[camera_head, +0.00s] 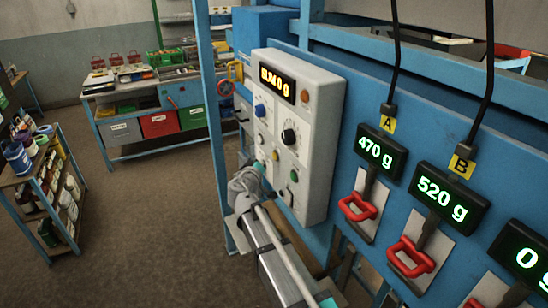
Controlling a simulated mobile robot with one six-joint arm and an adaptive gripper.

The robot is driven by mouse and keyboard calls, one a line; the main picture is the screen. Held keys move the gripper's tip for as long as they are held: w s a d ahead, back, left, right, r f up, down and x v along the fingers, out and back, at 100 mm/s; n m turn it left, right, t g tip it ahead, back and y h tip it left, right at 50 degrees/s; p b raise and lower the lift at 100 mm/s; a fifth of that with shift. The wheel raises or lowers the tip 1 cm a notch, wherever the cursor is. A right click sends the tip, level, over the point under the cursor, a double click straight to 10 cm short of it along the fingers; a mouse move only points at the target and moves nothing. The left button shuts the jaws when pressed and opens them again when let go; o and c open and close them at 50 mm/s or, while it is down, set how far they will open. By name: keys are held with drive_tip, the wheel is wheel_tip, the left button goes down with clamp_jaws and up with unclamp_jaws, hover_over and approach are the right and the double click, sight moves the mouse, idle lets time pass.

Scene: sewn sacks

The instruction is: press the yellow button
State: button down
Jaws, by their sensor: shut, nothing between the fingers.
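A light grey control box (325,135) is fixed to the blue frame, with an amber display (277,82) at its top. Its face carries a blue button (260,110), a black knob (289,137), a green button (294,176) and an amber-orange round button or lamp (305,97). My gripper (248,180) is shut and empty, in front of the box's lower left part. I cannot tell whether it touches the face.
A blue post (212,110) stands left of the box. A shelf of bottles (45,185) is at left. The floor between is clear.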

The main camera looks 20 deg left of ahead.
drive_tip(key=s+a, duration=0.2)
drive_tip(key=s, duration=0.1)
drive_tip(key=shift+s+a, duration=0.1)
drive_tip(key=shift+a, duration=0.2)
idle(1.0)
